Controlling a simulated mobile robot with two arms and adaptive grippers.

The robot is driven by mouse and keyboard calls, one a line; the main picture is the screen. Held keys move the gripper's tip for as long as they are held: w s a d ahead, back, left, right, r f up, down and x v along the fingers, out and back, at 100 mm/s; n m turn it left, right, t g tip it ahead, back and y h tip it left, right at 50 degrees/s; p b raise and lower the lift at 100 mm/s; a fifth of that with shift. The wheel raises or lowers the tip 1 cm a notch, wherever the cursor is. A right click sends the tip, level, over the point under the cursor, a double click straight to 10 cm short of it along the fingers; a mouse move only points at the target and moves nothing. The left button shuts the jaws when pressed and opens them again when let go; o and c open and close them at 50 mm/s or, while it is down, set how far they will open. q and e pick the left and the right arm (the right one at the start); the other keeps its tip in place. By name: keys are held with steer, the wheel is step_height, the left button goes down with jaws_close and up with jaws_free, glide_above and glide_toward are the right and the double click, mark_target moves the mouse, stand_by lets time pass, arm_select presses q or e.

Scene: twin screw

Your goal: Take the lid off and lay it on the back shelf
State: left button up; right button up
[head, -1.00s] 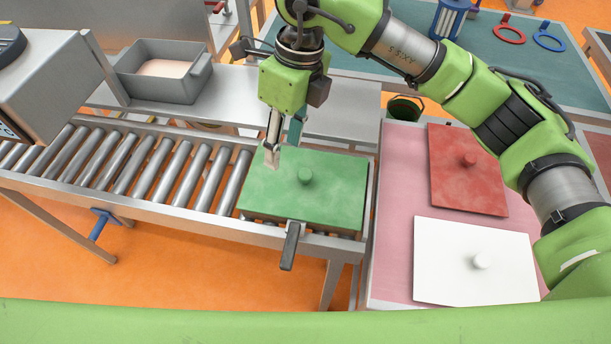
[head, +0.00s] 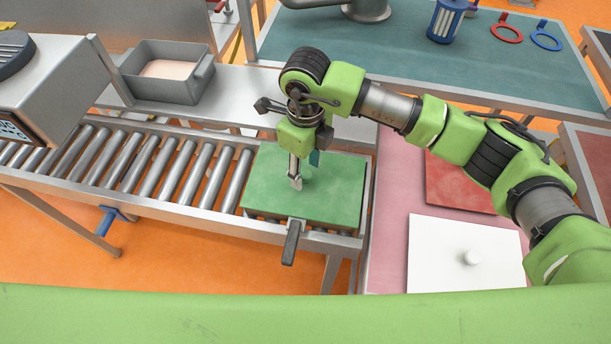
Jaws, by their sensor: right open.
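The green lid (head: 265,195) lies flat at the right end of the roller conveyor, over whatever is beneath it. Its round knob is now hidden behind my right gripper (head: 303,178), which points down over the middle of the lid. The fingers are open, with the near fingertip low over the lid. I cannot tell whether they touch the knob. The back shelf (head: 245,92) is the bare grey metal surface behind the conveyor. My left gripper is not in view.
A grey bin (head: 165,88) stands at the shelf's left. A white lid (head: 450,255) and a partly covered red lid (head: 450,180) lie on the pink table to the right. A dark bar (head: 291,243) sticks out in front of the green lid. The shelf's middle is clear.

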steer(key=shift+f, duration=1.15)
jaws_close()
